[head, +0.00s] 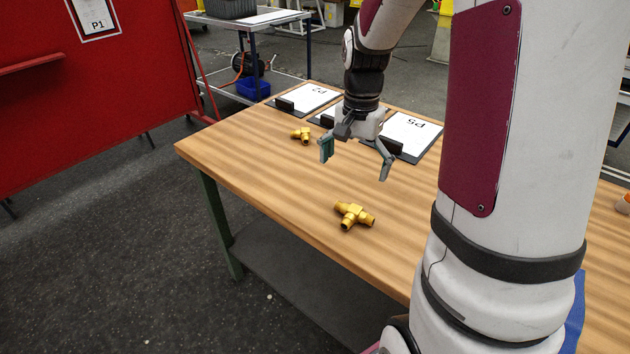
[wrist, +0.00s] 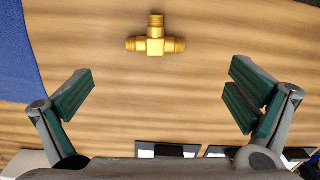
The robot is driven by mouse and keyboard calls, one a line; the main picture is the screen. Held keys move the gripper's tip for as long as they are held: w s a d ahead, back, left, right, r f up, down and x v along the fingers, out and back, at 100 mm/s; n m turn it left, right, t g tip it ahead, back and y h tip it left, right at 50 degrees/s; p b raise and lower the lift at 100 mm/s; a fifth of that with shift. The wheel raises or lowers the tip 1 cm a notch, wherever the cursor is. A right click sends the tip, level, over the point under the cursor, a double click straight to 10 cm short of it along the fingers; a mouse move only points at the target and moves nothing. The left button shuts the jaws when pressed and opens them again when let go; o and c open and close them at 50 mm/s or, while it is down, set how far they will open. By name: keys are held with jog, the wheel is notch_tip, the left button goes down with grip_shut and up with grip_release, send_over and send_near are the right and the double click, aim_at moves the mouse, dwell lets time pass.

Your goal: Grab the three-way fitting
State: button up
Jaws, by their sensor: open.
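A brass three-way fitting (head: 354,215) lies on the wooden table (head: 260,165), nearer to me than my gripper in the head view. In the wrist view the T-shaped fitting (wrist: 155,40) is near the top centre, beyond the fingertips and between their lines, with its stem pointing up. My gripper (head: 356,160) is above the table with its fingers spread wide and nothing between them. In the wrist view both fingers of my gripper (wrist: 160,95) show apart and empty. Nothing hides the fitting in either view.
A smaller brass fitting (head: 301,135) lies farther back, near the table's left edge; its exact shape is unclear. Labelled boards with dark blocks, one marked P5 (head: 412,135), line the far edge. A blue sheet (wrist: 18,55) lies at left in the wrist view. The wood around the three-way fitting is clear.

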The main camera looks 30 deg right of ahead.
send_over(354, 210)
jog(key=f, duration=0.9)
jog(key=shift+w+a, duration=0.1)
jog(key=shift+a, duration=0.2)
jog(key=shift+d+f, duration=0.15)
jog(key=shift+f, duration=1.2)
jog(key=shift+d+f, duration=0.1)
jog(key=shift+f, duration=1.25)
jog(key=c, duration=1.2)
